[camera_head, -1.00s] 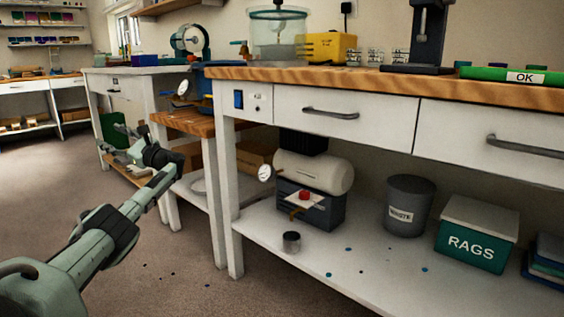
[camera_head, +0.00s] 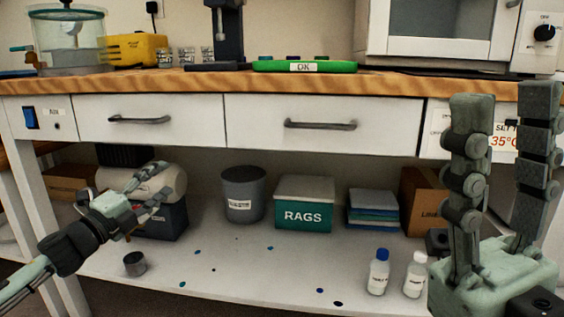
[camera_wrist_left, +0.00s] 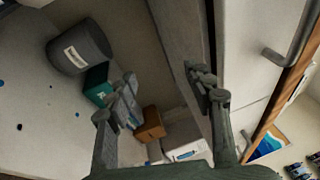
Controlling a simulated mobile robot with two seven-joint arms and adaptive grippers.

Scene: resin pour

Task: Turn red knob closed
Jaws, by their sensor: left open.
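The red knob does not show in the head view now; my left gripper covers the front of the pump unit where it sat earlier. The unit has a cream tank (camera_head: 178,180) and a dark base (camera_head: 172,223), on the shelf under the bench. My left gripper (camera_head: 156,196) is open in front of it; I cannot tell whether it touches. In the left wrist view the two fingers (camera_wrist_left: 160,105) stand apart with nothing held between them, and no knob shows. My right gripper (camera_head: 505,105) stands upright at the right, its fingers apart and empty.
A small metal can (camera_head: 134,263) stands in front of the unit. Along the shelf are a grey waste bin (camera_head: 243,195), a green rags box (camera_head: 303,205) and two white bottles (camera_head: 378,275). The bench drawers (camera_head: 165,135) overhang the shelf. The shelf's middle is mostly clear.

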